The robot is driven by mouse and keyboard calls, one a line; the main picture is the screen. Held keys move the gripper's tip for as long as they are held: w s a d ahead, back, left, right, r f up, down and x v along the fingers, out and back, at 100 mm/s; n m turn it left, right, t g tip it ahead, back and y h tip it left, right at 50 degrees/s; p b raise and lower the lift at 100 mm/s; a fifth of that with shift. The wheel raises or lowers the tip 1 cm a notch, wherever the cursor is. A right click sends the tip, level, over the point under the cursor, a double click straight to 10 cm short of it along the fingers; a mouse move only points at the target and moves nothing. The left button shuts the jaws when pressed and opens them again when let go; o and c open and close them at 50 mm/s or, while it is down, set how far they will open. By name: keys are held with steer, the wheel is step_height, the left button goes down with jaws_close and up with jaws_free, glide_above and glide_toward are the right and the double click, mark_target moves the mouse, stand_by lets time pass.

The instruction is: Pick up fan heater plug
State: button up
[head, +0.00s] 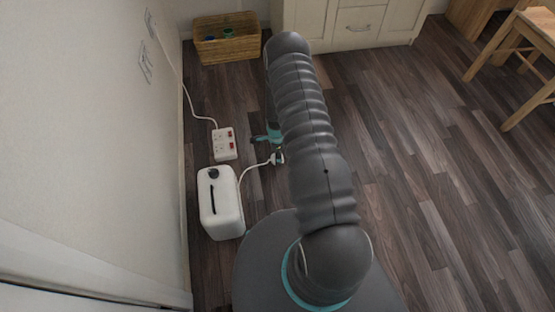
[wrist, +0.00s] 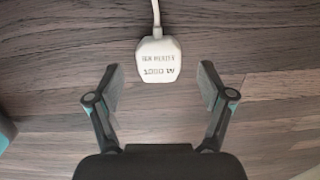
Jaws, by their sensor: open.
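The fan heater plug (wrist: 158,62) is white, with printed lettering that seems to read fan heater. It lies on the wooden floor, with its cord running to the top of the wrist view. My gripper (wrist: 159,70) is open, with one finger on each side of the plug and a gap on both sides. The plug is at the fingertip end of the gap. My gripper is mostly hidden there behind my arm.
A white power strip (head: 224,149) with red switches lies near the wall, its cord rising to a wall socket. A wicker basket (head: 228,50) stands at the back by pale cabinets (head: 355,22). A wooden chair (head: 535,60) is at far right.

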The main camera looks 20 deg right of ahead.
steer(key=shift+s+f, duration=0.15)
steer(key=shift+f, duration=1.65)
steer(key=c, duration=1.3)
